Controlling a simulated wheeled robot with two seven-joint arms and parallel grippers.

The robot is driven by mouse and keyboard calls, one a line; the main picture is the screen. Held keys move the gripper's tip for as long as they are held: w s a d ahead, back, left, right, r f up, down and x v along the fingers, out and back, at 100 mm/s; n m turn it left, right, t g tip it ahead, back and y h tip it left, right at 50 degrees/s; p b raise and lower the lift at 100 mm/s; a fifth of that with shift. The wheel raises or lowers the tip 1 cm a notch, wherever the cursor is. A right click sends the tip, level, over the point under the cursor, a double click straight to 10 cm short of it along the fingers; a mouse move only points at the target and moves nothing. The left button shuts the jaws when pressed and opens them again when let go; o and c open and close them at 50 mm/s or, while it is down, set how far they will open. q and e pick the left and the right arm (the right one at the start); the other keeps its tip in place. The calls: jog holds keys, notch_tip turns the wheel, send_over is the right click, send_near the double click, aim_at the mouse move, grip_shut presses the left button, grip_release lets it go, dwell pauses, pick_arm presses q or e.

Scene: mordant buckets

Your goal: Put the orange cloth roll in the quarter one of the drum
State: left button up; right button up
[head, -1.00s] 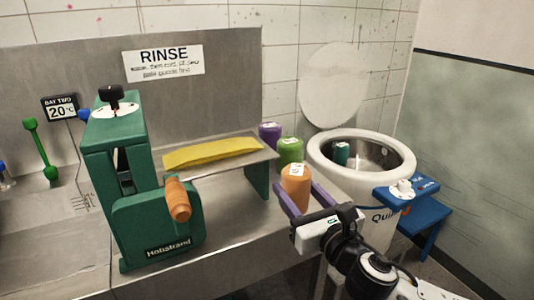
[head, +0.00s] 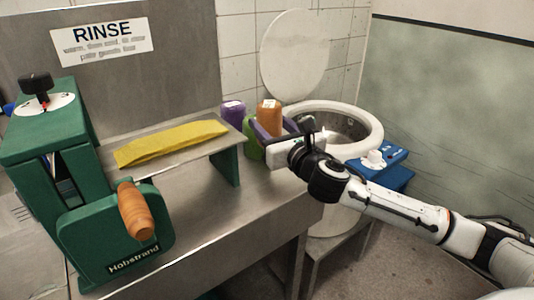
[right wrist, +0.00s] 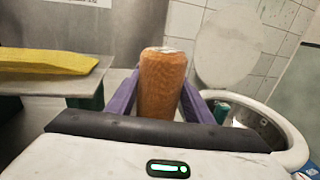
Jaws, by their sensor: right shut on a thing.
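The orange cloth roll (head: 268,117) stands upright between the purple fingers of my right gripper (head: 270,130), which is shut on it. In the right wrist view the roll (right wrist: 161,84) sits between both fingers, with a white tag on its top. The white drum (head: 365,118) stands open behind and to the right of the gripper, its round lid (head: 295,55) raised against the wall. The roll is left of the drum's opening. My arm hides part of the drum, and its quarters cannot be made out. My left gripper is not in view.
A green hand-cranked machine (head: 120,230) and a shelf with a yellow cloth (head: 170,142) are at left. A blue control box (head: 385,158) is at the drum's front.

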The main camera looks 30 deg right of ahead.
jog(key=shift+f+b, duration=0.75)
jog(key=shift+f, duration=2.95)
jog(key=shift+f, duration=0.1)
jog(key=o, duration=1.1)
jog(key=shift+f, duration=0.1)
